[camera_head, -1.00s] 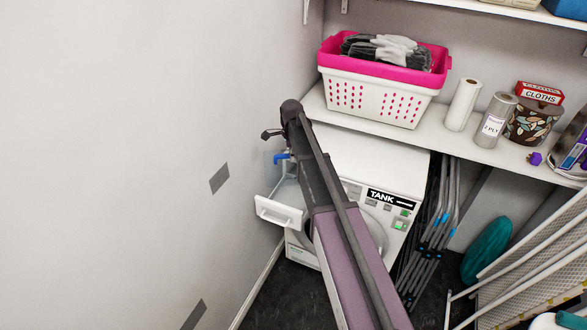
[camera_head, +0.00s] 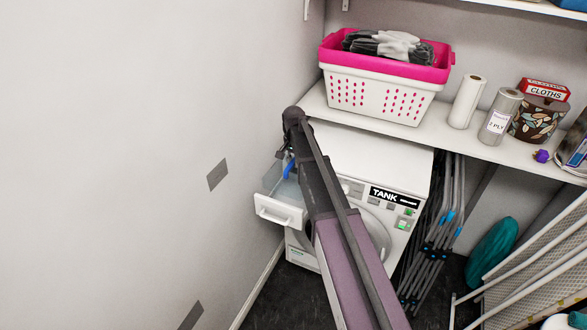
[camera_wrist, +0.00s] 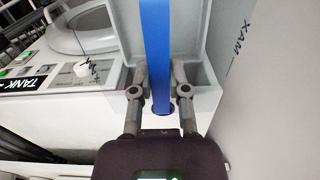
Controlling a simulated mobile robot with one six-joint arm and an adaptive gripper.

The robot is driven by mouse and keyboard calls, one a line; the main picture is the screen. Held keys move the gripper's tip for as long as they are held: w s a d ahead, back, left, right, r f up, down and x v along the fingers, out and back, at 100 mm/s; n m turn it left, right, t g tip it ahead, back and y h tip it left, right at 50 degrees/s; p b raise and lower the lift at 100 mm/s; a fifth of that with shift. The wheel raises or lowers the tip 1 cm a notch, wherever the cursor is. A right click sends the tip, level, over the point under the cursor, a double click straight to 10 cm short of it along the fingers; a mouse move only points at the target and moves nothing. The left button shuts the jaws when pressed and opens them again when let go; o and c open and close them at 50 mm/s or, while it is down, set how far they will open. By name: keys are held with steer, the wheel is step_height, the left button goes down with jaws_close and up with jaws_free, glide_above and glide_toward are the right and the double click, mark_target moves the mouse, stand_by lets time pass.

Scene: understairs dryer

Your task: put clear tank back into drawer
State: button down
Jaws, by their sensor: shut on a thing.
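The clear tank (camera_head: 272,177) is a see-through box with a blue handle (camera_head: 289,169). It is upright at the open white drawer (camera_head: 279,212), which sticks out from the dryer's upper left. Its lower part appears to be within the drawer, behind the drawer front; how deep it sits I cannot tell. My gripper (camera_wrist: 158,88) is shut on the blue handle, which runs up between the two fingers in the wrist view (camera_wrist: 157,50). In the head view my arm hides part of the handle and drawer.
The white dryer (camera_head: 375,165) has a TANK label and buttons on its front. The bare wall (camera_head: 130,150) is close on the left. A shelf (camera_head: 400,130) above holds a pink-and-white basket (camera_head: 375,95) and paper rolls. Folded racks (camera_head: 440,230) stand right of the dryer.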

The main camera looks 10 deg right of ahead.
steer(key=shift+f+b, duration=0.45)
steer(key=shift+f, duration=0.25)
steer(key=shift+f, duration=0.2)
steer(key=shift+f+b, duration=2.65)
steer(key=shift+b, duration=0.2)
steer(key=shift+f+b, duration=2.15)
steer(key=shift+f, duration=0.05)
steer(key=c, duration=0.5)
jaws_free()
steer(key=shift+c, duration=0.2)
steer(key=shift+r, duration=0.1)
step_height(320, 180, up, 10)
steer(key=p, duration=1)
